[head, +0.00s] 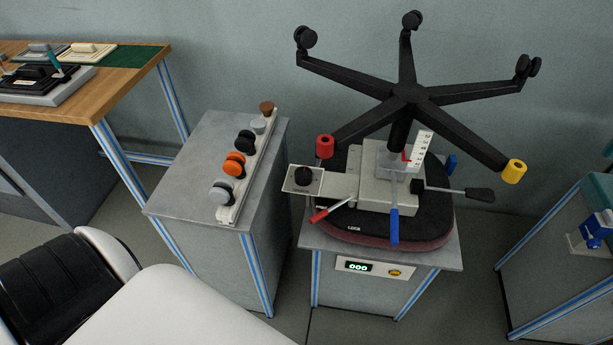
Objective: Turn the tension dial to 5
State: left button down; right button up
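An upturned office chair lies seat-down on a grey stand, with its star base (409,94) in the air. Its mechanism box (376,190) sits on the dark seat (350,232). A round black knob (303,174) on a pale plate at the left of the box looks like the tension dial; its markings are too small to read. A white upright scale (420,149) with a red pointer stands by the column. I cannot read which number it shows. Neither of my grippers is in view.
Red (331,210), blue (394,222) and black (470,193) levers stick out around the box. Casters (234,164) stand in a rack on the cabinet to the left. The stand's display (358,267) reads 000. A wooden bench (130,62) is far left.

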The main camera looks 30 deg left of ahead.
aim_at(303, 175)
jog(key=l+u, duration=0.15)
jog(key=u, duration=0.7)
jog(key=k+j, duration=0.05)
